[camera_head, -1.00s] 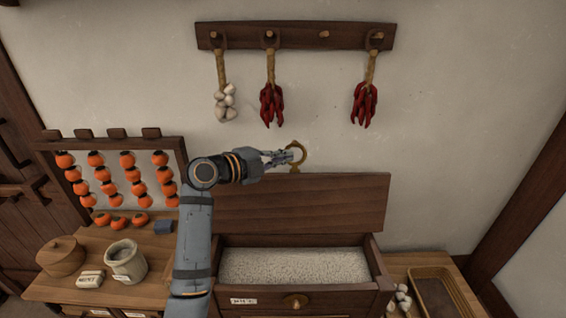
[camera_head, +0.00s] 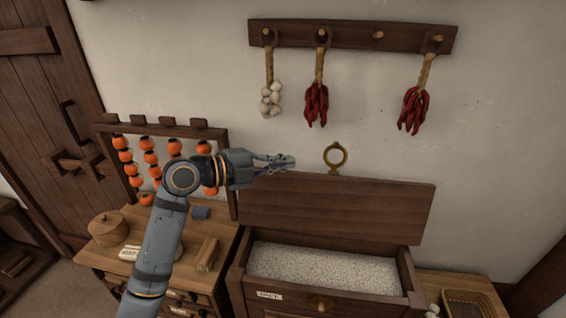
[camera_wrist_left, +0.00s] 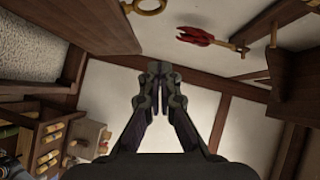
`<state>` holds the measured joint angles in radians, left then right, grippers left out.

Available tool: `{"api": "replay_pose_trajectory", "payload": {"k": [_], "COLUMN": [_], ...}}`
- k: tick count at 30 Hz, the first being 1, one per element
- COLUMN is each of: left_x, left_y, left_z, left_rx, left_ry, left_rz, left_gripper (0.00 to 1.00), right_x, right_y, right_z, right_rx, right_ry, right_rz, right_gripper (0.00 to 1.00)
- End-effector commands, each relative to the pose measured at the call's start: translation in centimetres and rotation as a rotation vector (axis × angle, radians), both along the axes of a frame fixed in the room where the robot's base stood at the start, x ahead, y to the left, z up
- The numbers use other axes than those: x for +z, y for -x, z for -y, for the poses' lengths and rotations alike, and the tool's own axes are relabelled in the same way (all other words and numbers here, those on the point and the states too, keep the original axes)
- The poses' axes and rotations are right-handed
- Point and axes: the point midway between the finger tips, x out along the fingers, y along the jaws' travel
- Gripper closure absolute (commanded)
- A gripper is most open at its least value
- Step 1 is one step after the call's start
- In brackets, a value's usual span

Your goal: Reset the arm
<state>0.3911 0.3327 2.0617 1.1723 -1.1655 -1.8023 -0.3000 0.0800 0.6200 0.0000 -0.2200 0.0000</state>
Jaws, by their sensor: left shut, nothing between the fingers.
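My left gripper (camera_head: 284,163) is shut and empty, held in the air in front of the wall, above and left of the open chest's lid. Its closed fingers also show in the left wrist view (camera_wrist_left: 158,72). My left arm reaches up from the bottom left. A brass ring (camera_head: 335,157) stands at the top of the raised lid (camera_head: 330,212), right of the fingertips and apart from them. The ring also shows at the top of the left wrist view (camera_wrist_left: 150,5). My right gripper is not in view.
The open chest (camera_head: 416,290) holds pale grain (camera_head: 320,265). A peg rail (camera_head: 350,35) carries garlic (camera_head: 270,100) and two chili bunches (camera_head: 316,104). A rack of persimmons (camera_head: 150,157) stands behind my arm, over a cabinet with a round lidded box (camera_head: 107,228). A door (camera_head: 40,110) is at left.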

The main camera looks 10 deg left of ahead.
Motion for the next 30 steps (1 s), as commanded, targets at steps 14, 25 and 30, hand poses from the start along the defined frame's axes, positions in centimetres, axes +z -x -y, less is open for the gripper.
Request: {"api": "replay_pose_trajectory", "payload": {"k": [14,25,30], "left_x": [-21.9,-32.0,-35.0], "left_y": [8.5,21.7,25.6], "left_z": [-4.0,-11.0,-13.5], "left_rx": [0.593,1.393,1.659], "left_ry": [0.177,0.439,0.531], "left_rz": [-0.881,-1.300,-1.332], "left_gripper": [1.00,1.00,1.00], "right_x": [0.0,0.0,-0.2], "right_y": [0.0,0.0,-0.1], "right_z": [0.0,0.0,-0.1], "right_rx": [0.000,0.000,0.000], "right_ry": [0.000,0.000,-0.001], "right_rz": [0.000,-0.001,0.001], "right_gripper": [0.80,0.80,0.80]}}
